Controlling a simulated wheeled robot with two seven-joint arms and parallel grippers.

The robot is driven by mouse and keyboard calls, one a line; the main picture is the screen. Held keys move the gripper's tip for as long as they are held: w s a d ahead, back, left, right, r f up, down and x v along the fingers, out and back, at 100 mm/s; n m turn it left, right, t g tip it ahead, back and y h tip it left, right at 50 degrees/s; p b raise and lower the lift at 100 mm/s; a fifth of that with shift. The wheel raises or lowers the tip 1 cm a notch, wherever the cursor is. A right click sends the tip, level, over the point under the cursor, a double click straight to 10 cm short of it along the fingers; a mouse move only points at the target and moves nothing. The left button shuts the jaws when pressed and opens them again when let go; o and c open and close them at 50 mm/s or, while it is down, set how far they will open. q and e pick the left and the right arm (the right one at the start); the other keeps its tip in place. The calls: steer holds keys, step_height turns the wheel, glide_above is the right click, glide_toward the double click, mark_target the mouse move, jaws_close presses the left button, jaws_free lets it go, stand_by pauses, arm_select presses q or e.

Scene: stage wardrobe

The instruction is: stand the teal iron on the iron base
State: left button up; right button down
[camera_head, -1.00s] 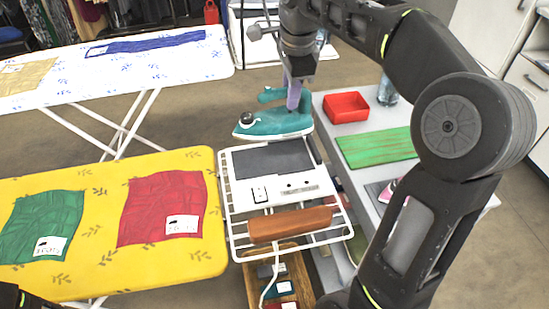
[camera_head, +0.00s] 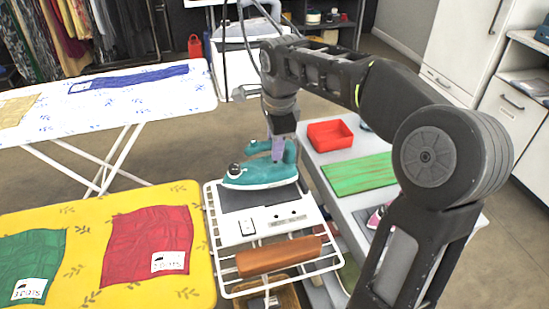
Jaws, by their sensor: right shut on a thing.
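The teal iron (camera_head: 258,177) is level over the far end of the white iron base (camera_head: 264,223), its nose pointing left. It covers much of the base's dark grey pad (camera_head: 240,199). I cannot tell whether its sole touches the pad or hangs just above it. My right gripper (camera_head: 278,149) comes down from above and is shut on the iron's handle; its fingertips are partly hidden there. My left gripper is not in view.
The base is on a white wire rack with a brown bar (camera_head: 279,256) at its near side. A yellow ironing board (camera_head: 80,222) is at left. At right, a grey table holds a red tray (camera_head: 330,135) and a green striped board (camera_head: 360,176). My right arm hides part of that table.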

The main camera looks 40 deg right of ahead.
mark_target(275, 163)
steer(key=shift+f, duration=1.8)
steer(key=shift+f, duration=0.1)
steer(key=shift+f+b, duration=0.15)
steer(key=shift+b, duration=0.2)
steer(key=c, duration=1.2)
jaws_free()
steer(key=shift+c, duration=0.2)
step_height(275, 163, up, 12)
steer(key=s+p, duration=0.1)
steer(key=s, duration=0.1)
steer(key=shift+a, duration=0.45)
steer(key=shift+s, duration=0.1)
